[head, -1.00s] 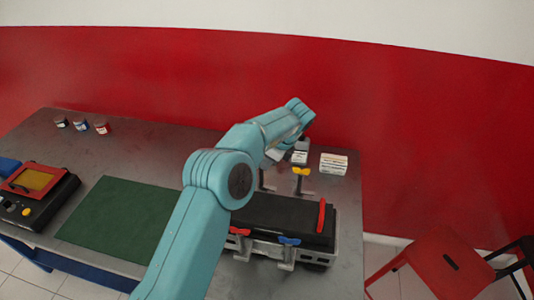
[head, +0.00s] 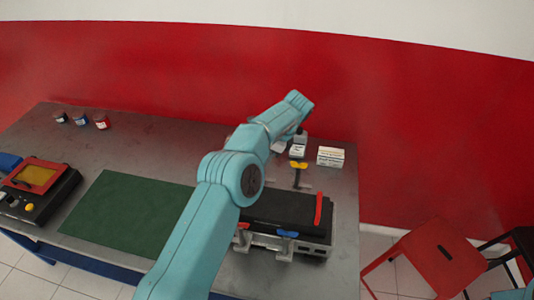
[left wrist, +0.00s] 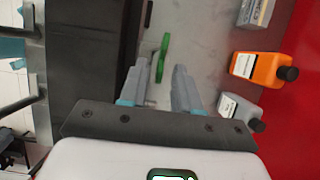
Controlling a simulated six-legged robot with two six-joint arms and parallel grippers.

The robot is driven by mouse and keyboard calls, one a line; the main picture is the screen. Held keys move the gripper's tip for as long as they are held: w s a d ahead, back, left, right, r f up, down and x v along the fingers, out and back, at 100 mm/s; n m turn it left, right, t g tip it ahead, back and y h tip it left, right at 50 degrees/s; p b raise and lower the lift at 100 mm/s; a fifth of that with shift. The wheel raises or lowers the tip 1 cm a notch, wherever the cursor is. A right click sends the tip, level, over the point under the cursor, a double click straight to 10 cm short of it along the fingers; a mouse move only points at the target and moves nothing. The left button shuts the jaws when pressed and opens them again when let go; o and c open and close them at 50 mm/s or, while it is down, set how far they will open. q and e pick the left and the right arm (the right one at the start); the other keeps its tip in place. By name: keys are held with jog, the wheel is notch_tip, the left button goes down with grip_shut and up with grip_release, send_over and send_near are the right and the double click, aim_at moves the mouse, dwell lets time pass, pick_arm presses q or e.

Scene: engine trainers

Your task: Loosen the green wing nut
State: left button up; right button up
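The green wing nut (left wrist: 164,54) shows in the left wrist view, beside the edge of the dark engine cover (left wrist: 82,60). In the head view my arm hides it. My left gripper (left wrist: 161,68) is open, its two grey fingers apart. In the left wrist picture the nut lies just beyond the fingertips, in line with the gap between them. I see no contact, and the depth between them is unclear. In the head view the engine trainer (head: 285,212) also bears a yellow wing nut (head: 299,165), a red one (head: 243,226) and a blue one (head: 288,234). My right gripper is not in view.
An orange bottle (left wrist: 256,66), a grey bottle (left wrist: 240,110) and a box (left wrist: 257,12) stand beside the gripper. A red handle (head: 319,210) lies on the cover. A green mat (head: 125,214) and a tester (head: 38,190) lie to the left. A red chair (head: 425,258) stands right.

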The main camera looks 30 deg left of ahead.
pick_arm(q)
jog(key=shift+s+f+m+b, duration=0.1)
jog(key=shift+m+b, duration=0.3)
jog(key=shift+m, duration=0.1)
jog(key=s+d+r+m+t+b, duration=0.1)
jog(key=d+r, duration=0.5)
jog(key=r, duration=0.9)
jog(key=shift+s+d+r+m+t+b, duration=0.2)
jog(key=shift+m+t+b, duration=0.35)
jog(key=shift+m, duration=0.65)
jog(key=shift+f, duration=0.1)
